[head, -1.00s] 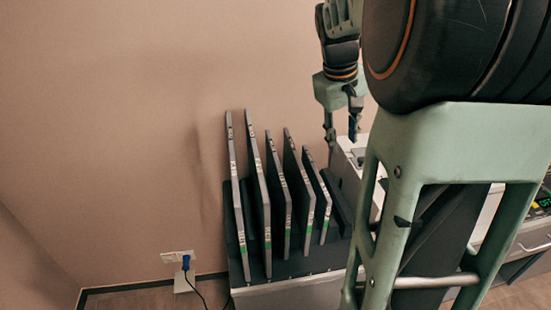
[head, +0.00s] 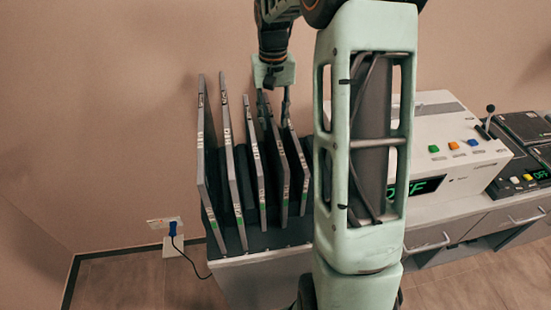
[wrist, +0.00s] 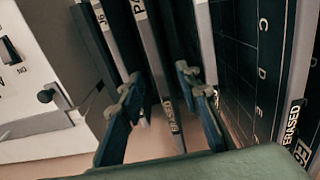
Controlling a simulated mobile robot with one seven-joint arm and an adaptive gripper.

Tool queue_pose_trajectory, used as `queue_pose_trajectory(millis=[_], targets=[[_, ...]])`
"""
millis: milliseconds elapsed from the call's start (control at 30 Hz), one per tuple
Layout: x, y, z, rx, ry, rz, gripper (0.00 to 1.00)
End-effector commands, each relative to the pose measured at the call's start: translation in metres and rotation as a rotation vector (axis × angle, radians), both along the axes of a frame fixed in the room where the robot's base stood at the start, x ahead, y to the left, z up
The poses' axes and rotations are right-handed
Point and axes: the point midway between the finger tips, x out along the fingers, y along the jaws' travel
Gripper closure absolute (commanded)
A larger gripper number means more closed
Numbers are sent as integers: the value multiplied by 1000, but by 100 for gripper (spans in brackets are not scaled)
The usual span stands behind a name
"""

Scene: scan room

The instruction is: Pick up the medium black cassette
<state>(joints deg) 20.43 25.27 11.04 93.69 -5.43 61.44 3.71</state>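Several thin dark cassettes with pale labelled edges stand upright in a rack (head: 262,238), taller at the left and shorter at the right. My gripper (head: 274,108) is over the right part of the row, pointing down. Its fingers appear to lie either side of the fourth cassette from the left (head: 279,168). In the wrist view a cassette edge (wrist: 150,62) with a partly hidden label runs between the two spread fingers (wrist: 160,105), with gaps visible. I cannot tell for certain which cassette is the medium one.
Neighbouring cassettes stand close on both sides, one with an "ERASED" label (wrist: 293,122) in the wrist view. A white console (head: 455,140) with coloured buttons and a display stands right of the rack. A wall is behind, with a socket and blue plug (head: 172,228) at lower left.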

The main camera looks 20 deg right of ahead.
Motion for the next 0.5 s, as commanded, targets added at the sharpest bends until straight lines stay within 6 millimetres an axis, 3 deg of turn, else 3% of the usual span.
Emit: queue_pose_trajectory(millis=[300,500], targets=[[-1,1,-47,3,5,2,69],[-3,1,-61,2,5,2,69]])
